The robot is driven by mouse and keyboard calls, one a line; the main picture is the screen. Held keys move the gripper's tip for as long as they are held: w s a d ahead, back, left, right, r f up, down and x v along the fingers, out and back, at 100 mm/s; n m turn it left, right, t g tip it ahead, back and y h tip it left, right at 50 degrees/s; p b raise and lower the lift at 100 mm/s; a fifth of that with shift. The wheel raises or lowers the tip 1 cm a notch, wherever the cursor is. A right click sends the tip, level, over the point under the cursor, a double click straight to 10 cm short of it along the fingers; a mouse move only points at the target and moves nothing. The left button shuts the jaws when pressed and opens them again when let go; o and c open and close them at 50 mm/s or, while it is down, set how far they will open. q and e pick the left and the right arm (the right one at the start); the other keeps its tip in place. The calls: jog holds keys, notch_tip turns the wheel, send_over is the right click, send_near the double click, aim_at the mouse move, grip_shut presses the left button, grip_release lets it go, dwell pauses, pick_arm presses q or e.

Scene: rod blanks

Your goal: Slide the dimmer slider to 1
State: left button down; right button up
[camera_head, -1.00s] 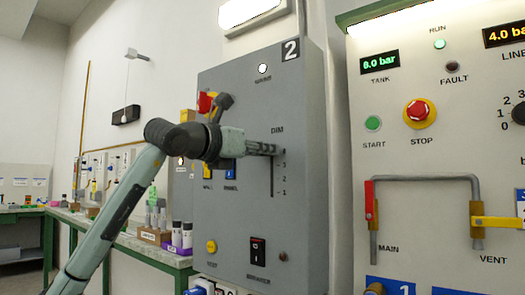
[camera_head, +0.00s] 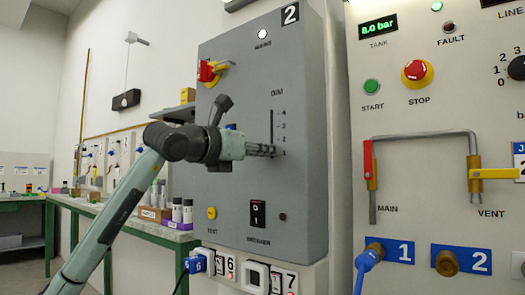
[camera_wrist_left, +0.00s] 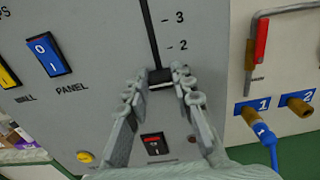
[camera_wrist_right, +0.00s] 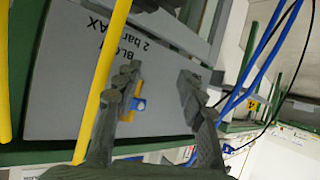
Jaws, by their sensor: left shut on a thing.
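The dimmer slider's black knob (camera_wrist_left: 160,76) sits low in its dark vertical slot (camera_wrist_left: 150,35), below the 2 mark, in the left wrist view. My left gripper (camera_wrist_left: 159,86) is shut on the knob, with a fingertip on each side. In the head view the left gripper (camera_head: 278,151) is at the lower end of the slot (camera_head: 272,124) under the word DIM and hides the knob. The mark 1 is hard to make out beside the fingers. My right gripper (camera_wrist_right: 160,88) is open and out of the head view.
The grey panel 2 (camera_head: 230,75) also carries a red-and-yellow rotary switch (camera_head: 209,72), a black breaker switch (camera_head: 257,213) and a yellow test button (camera_head: 211,213). A blue panel switch (camera_wrist_left: 48,54) is left of the slot. Pipes and valves (camera_head: 420,136) are at right.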

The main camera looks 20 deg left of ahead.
pick_arm(q)
jog(key=shift+d+f, duration=0.1)
jog(key=shift+f, duration=0.25)
jog(key=c, duration=1.3)
grip_release()
jog(key=shift+r, duration=0.1)
jog(key=shift+s, duration=0.1)
jog(key=v, duration=1.2)
